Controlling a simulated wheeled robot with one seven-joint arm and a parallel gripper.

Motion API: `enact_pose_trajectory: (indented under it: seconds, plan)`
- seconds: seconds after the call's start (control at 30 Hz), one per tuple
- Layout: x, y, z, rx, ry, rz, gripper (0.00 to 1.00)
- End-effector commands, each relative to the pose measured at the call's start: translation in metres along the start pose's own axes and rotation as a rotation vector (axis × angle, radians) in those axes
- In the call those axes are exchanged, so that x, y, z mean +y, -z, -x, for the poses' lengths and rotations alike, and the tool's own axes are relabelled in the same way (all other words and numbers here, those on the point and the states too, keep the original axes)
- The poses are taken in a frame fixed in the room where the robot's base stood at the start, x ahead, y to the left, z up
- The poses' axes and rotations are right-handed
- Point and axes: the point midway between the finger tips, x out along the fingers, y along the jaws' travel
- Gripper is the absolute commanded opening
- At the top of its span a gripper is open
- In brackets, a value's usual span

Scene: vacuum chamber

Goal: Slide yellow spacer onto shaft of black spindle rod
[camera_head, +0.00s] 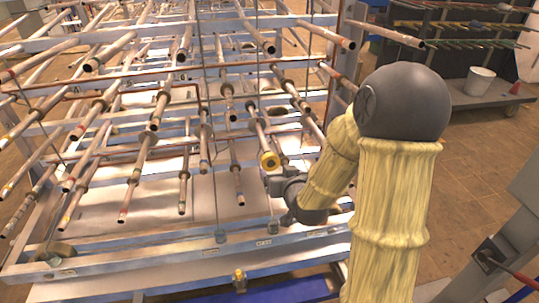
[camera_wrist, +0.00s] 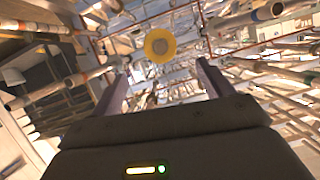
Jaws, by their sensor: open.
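The yellow spacer (camera_head: 269,160) is a round ring at the near end of a slanting rod (camera_head: 258,133) in the middle of the rack. It appears to sit around that rod's end; how far on it is, I cannot tell. In the wrist view the spacer (camera_wrist: 160,45) faces me as a yellow disc with a darker centre. My gripper (camera_head: 271,176) is just below and in front of the spacer. Its two fingers (camera_wrist: 163,70) are open and empty, apart on either side of the spacer's line, with the spacer beyond the tips. Which rod is the black spindle is unclear.
Many rods (camera_head: 130,190) stick out of the rack towards me, close around my gripper on both sides. A metal frame beam (camera_head: 180,247) runs along the rack's front. A small yellow-topped fitting (camera_head: 240,277) stands before it. A white bucket (camera_head: 480,81) stands on a shelf at right.

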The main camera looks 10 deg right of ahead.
Motion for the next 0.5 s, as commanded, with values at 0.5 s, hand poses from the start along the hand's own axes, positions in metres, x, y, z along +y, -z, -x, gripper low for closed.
enact_pose_trajectory:
  seconds: [0.5]
  plan:
    - [-0.001, -0.002, -0.035, -0.003, -0.003, 0.002, 0.79]
